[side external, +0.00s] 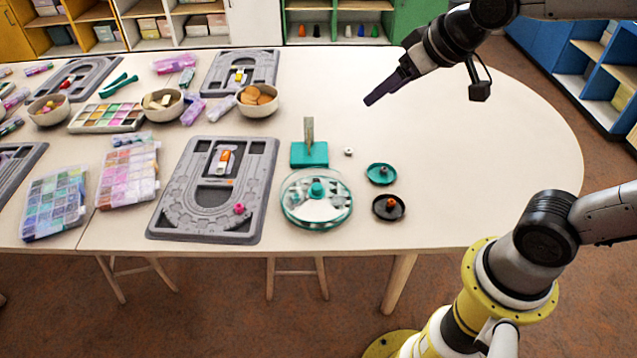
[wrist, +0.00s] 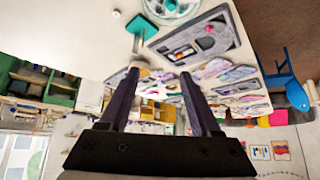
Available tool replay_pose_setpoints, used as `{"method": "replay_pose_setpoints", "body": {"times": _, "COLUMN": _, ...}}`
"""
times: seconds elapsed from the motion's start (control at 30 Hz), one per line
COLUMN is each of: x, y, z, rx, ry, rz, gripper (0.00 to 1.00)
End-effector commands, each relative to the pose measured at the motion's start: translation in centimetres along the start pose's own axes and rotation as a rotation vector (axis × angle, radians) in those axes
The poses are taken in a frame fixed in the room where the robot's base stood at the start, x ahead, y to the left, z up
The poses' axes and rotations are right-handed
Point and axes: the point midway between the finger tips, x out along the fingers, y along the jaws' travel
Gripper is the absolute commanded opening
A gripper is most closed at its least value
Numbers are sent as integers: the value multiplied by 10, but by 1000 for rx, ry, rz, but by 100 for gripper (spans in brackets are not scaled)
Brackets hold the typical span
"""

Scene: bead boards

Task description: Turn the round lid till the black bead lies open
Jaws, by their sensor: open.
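The round lid (side external: 300,196) is clear with pale and dark patches and has a teal knob (side external: 317,189) at its middle. It sits on a round teal-rimmed case near the table's front edge; part of it shows at the top of the wrist view (wrist: 172,14). I cannot make out a black bead under it. My gripper (side external: 371,100) is open and empty, in the air above and behind the lid, well apart from it. Its two fingers also show in the wrist view (wrist: 160,72).
A teal block (side external: 309,155) with an upright piece stands behind the lid, with a small white piece (side external: 348,151) beside it. A teal disc (side external: 380,174) and a black disc (side external: 389,208) lie to the right. A grey bead board (side external: 170,215) lies left. The table's right side is clear.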

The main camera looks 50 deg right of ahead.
Motion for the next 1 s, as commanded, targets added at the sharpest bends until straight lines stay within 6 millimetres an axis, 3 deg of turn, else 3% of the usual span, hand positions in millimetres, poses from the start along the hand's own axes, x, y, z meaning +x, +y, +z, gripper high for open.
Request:
{"method": "replay_pose_setpoints", "body": {"times": 0.03, "x": 27, "y": -4, "z": -8, "rx": -5, "ry": -23, "rz": -1, "gripper": 64}}
{"method": "replay_pose_setpoints", "body": {"times": 0.17, "x": 90, "y": -14, "z": -14, "rx": -14, "ry": -68, "rz": -5, "gripper": 64}}
{"method": "replay_pose_setpoints", "body": {"times": 0.33, "x": 157, "y": -24, "z": 8, "rx": -41, "ry": -157, "rz": -6, "gripper": 64}}
{"method": "replay_pose_setpoints", "body": {"times": 0.4, "x": 174, "y": -26, "z": 23, "rx": -51, "ry": -199, "rz": -4, "gripper": 64}}
{"method": "replay_pose_setpoints", "body": {"times": 0.53, "x": 190, "y": -28, "z": 44, "rx": -62, "ry": -254, "rz": -3, "gripper": 64}}
{"method": "replay_pose_setpoints", "body": {"times": 0.73, "x": 209, "y": -29, "z": 50, "rx": -64, "ry": -259, "rz": -3, "gripper": 64}}
{"method": "replay_pose_setpoints", "body": {"times": 1.0, "x": 259, "y": -28, "z": 64, "rx": -63, "ry": -260, "rz": -3, "gripper": 64}}
